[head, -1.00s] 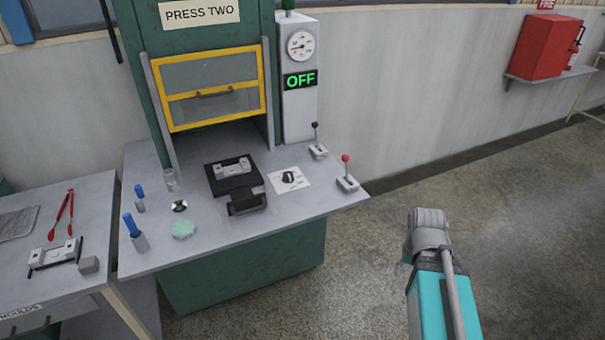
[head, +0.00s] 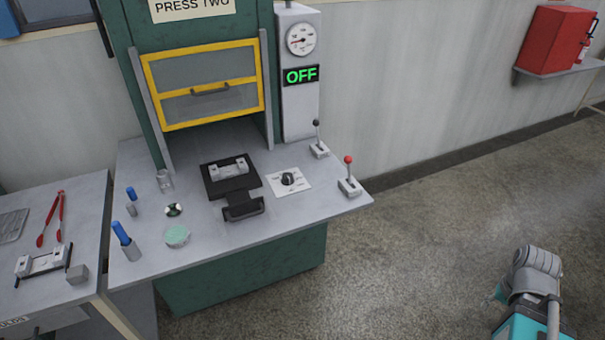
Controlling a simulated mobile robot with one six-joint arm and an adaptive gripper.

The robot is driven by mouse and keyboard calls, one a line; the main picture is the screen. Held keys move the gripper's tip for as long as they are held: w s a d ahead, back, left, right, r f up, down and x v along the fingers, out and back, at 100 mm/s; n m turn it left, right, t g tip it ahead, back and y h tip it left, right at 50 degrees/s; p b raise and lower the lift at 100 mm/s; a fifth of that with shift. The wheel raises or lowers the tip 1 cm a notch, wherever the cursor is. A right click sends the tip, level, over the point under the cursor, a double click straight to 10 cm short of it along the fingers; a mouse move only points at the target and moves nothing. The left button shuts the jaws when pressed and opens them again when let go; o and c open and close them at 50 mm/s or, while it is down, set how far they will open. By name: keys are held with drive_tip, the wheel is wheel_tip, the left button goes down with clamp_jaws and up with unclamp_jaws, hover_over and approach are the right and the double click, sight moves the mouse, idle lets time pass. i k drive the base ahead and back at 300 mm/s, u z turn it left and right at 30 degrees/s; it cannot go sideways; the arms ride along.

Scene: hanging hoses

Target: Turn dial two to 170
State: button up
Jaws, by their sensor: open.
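The dial is a black knob (head: 288,179) on a white square plate (head: 301,187), on the right part of the press table. Marks ring the knob, but they are too small to read, and I cannot tell which one it points at. The press carries the sign PRESS TWO (head: 190,8). Its display (head: 301,76) reads OFF in green. My arm is at the lower right, over the floor, well apart from the dial. Only a small part of my gripper (head: 500,291) shows beside my grey wrist; it is open, with nothing visible in it.
A red-knobbed lever (head: 349,174) and a black-knobbed lever (head: 319,140) stand right of the dial. A black mould tray (head: 218,184) with a handle lies left of it. The yellow-framed guard (head: 204,92) is behind. The floor between my arm and the table is clear.

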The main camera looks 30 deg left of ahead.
sight(287, 180)
drive_tip(key=z, duration=0.75)
drive_tip(key=k, duration=0.75)
drive_tip(key=u, duration=1.55)
drive_tip(key=i, duration=0.15)
